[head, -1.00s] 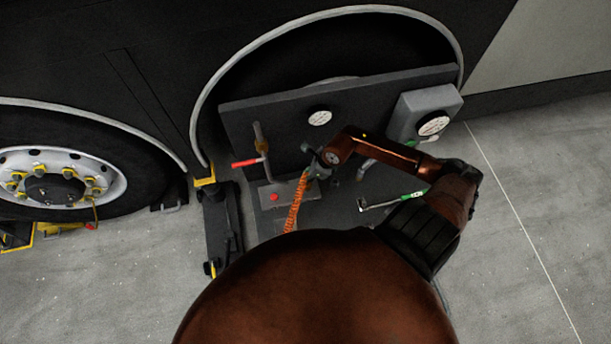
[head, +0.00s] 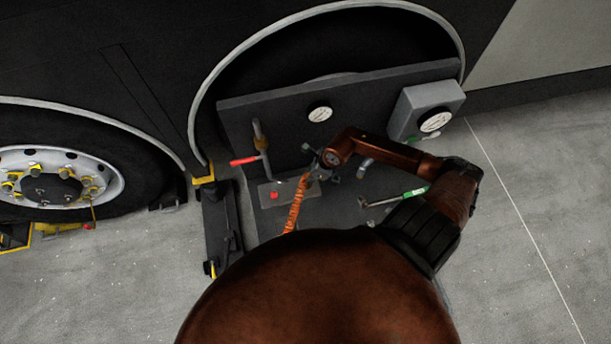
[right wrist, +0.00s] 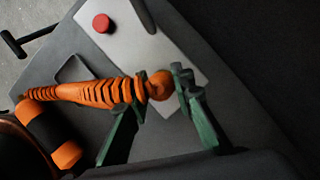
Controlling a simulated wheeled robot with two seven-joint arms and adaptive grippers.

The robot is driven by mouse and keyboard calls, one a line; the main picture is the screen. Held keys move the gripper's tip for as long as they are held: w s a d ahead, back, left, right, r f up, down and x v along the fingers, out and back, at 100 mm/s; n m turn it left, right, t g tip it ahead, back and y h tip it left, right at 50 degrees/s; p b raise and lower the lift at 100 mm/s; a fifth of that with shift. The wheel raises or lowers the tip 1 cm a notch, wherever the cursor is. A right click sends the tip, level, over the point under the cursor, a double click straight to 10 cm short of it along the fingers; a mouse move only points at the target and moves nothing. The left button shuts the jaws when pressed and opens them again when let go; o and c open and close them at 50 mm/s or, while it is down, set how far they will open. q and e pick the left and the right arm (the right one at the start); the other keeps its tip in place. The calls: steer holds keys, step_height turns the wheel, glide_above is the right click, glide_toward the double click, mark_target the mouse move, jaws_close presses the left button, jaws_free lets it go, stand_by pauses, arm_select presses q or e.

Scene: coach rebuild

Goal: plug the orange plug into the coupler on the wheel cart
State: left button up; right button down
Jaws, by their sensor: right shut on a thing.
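My right gripper (head: 322,166) is over the base of the grey wheel cart (head: 285,120), in front of its upright panel. In the right wrist view its two green fingers (right wrist: 160,92) are closed on the orange plug (right wrist: 161,85), near the rounded end. The ribbed orange body (right wrist: 100,91) runs left from the fingers. In the head view the orange coiled hose (head: 295,207) hangs below the gripper, and the plug itself is mostly hidden. I cannot clearly make out the coupler or any contact with it. My left gripper is not in view.
A pipe with a red lever (head: 245,161) stands left of my gripper. A plate with a red button (head: 274,195) lies below it. A gauge box (head: 428,108) and a green-handled tool (head: 413,193) are to the right. Open floor (head: 540,190) lies at far right.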

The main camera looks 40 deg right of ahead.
steer(key=shift+w+r, duration=0.1)
steer(key=shift+w, duration=0.05)
steer(key=c, duration=1.9)
jaws_free()
steer(key=shift+c, duration=0.2)
steer(key=o, duration=0.3)
steer(key=shift+o, duration=0.2)
steer(key=v, duration=1.2)
